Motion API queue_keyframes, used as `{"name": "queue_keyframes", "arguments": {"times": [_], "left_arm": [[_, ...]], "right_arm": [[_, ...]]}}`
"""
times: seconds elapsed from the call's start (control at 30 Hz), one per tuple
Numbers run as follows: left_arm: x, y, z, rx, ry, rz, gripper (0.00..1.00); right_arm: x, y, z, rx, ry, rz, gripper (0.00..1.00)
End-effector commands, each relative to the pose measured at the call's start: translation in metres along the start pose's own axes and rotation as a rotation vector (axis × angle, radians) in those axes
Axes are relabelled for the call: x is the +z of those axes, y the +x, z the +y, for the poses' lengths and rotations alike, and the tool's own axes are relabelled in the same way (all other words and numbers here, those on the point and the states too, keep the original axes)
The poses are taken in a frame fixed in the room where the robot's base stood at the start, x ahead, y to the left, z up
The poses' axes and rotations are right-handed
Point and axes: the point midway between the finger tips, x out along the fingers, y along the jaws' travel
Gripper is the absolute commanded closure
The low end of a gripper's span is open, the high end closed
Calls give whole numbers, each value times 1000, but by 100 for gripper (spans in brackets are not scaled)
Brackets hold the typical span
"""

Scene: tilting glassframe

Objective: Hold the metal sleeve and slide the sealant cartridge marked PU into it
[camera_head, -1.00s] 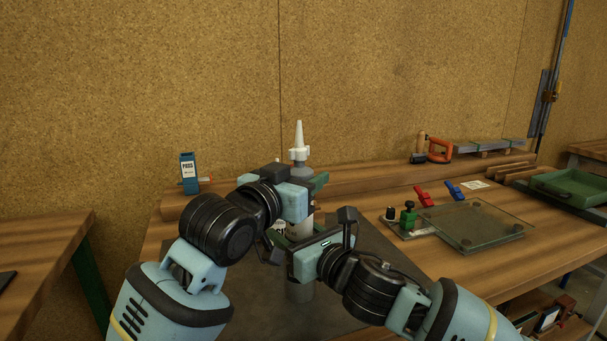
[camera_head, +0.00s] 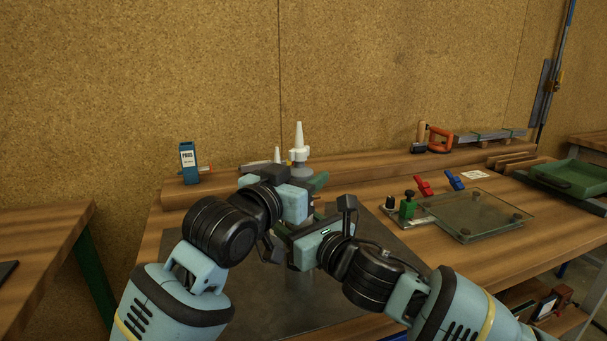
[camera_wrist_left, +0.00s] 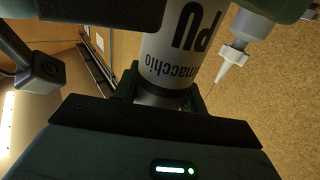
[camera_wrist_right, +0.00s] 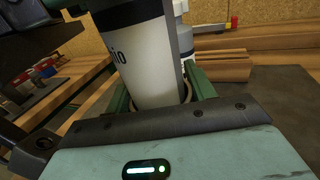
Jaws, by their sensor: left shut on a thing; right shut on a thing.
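A blue PADS box (camera_head: 188,160) is at the back left. A glass plate (camera_head: 475,213) with clamps lies to the right. A dark mat (camera_head: 385,265) lies under my grippers.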

Motion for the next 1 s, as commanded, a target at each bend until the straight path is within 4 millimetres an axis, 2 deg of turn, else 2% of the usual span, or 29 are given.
{"name": "queue_keyframes", "arguments": {"times": [1.0], "left_arm": [[22, 0, 1, 1, 0, 1, 100]], "right_arm": [[0, 0, 1, 3, 1, -1, 71]]}}
